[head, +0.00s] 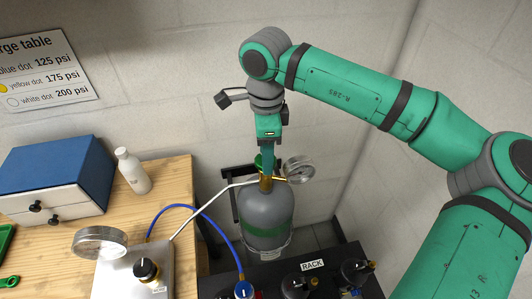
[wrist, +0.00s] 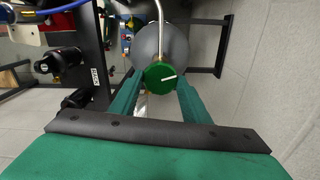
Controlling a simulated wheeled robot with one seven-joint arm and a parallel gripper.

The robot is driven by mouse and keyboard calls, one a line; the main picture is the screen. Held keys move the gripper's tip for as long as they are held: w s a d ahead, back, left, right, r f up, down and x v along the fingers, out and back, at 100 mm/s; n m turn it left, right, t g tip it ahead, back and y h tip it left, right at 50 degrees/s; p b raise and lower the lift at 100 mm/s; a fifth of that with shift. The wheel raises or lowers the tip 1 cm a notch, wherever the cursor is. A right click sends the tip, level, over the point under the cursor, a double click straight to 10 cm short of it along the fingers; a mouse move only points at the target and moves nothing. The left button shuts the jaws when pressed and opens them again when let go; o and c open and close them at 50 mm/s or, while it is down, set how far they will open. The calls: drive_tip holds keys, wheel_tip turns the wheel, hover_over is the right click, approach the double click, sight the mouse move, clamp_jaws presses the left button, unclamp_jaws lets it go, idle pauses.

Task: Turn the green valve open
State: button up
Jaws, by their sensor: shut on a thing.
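The green valve (wrist: 160,76) is a round knob with a white line on its top, in the middle of the wrist view. It sits on the brass neck of a grey gas cylinder (head: 265,212) with a green band, seen in the head view. My gripper (wrist: 160,82) comes down from above, with one finger on each side of the knob, shut on it. In the head view, my gripper (head: 266,155) hides most of the valve. The white line on the knob points right and slightly up in the wrist view.
A round gauge (head: 299,169) sits beside the valve, and a white hose (head: 205,207) runs left from it. A wooden table (head: 180,180) with a blue drawer box (head: 57,170) is at left. A black rack (head: 300,270) stands in front.

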drive_tip(key=n, duration=0.4)
drive_tip(key=shift+a+n, duration=0.15)
drive_tip(key=shift+n, duration=0.15)
drive_tip(key=n, duration=0.3)
drive_tip(key=shift+n, duration=0.4)
drive_tip(key=n, duration=0.4)
drive_tip(key=shift+n, duration=1.8)
drive_tip(key=o, duration=1)
drive_tip(key=shift+o, duration=0.2)
drive_tip(key=shift+d, duration=0.2)
